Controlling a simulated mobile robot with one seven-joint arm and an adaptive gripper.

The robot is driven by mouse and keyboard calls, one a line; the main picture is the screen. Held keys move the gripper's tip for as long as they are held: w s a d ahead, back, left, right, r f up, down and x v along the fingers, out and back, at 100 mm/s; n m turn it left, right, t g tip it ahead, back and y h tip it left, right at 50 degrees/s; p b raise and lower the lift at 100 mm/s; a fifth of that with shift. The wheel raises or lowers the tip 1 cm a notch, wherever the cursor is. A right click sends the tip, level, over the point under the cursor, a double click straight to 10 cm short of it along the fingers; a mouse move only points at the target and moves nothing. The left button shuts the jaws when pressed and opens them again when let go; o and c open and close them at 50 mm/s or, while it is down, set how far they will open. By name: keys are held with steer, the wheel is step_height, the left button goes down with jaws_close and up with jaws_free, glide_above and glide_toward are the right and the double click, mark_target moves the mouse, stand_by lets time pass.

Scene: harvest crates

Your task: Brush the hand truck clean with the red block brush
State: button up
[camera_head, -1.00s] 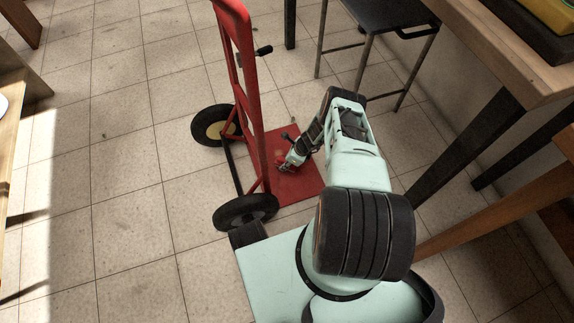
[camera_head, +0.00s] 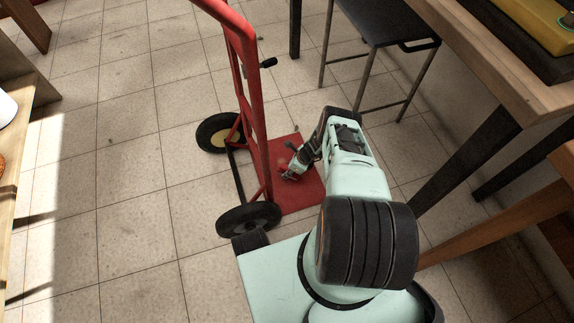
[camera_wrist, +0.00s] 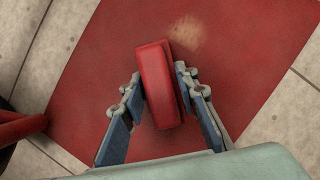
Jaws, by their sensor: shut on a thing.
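The red hand truck (camera_head: 262,130) stands upright on the tiled floor, with two black wheels at its left side. Its red toe plate (camera_head: 314,188) lies flat and fills most of the wrist view (camera_wrist: 95,60). A pale tan dusty patch (camera_wrist: 188,33) shows on the plate just beyond the brush. My gripper (camera_wrist: 158,88) is shut on the red block brush (camera_wrist: 158,85), with one finger on each side. The brush is over the toe plate; I cannot tell whether its underside touches it. In the head view my gripper (camera_head: 290,175) is low over the plate, and the brush is hard to make out.
A dark stool (camera_head: 385,22) stands behind the hand truck. A wooden table (camera_head: 490,55) with dark legs is at the right, and a wooden shelf edge (camera_head: 22,130) at the left. The tiled floor between the hand truck and the shelf is clear.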

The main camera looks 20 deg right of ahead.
mark_target(289, 181)
steer(key=shift+s+p, duration=0.65)
steer(key=shift+s, duration=0.65)
steer(key=shift+s+f, duration=0.2)
steer(key=shift+s, duration=0.65)
steer(key=shift+s+r, duration=0.2)
steer(key=shift+s, duration=3)
steer(key=shift+p, duration=0.3)
step_height(289, 181, up, 6)
steer(key=p, duration=0.5)
steer(key=shift+r, duration=0.1)
steer(key=shift+r, duration=0.1)
steer(key=shift+r+p, duration=1.15)
steer(key=shift+r, duration=0.2)
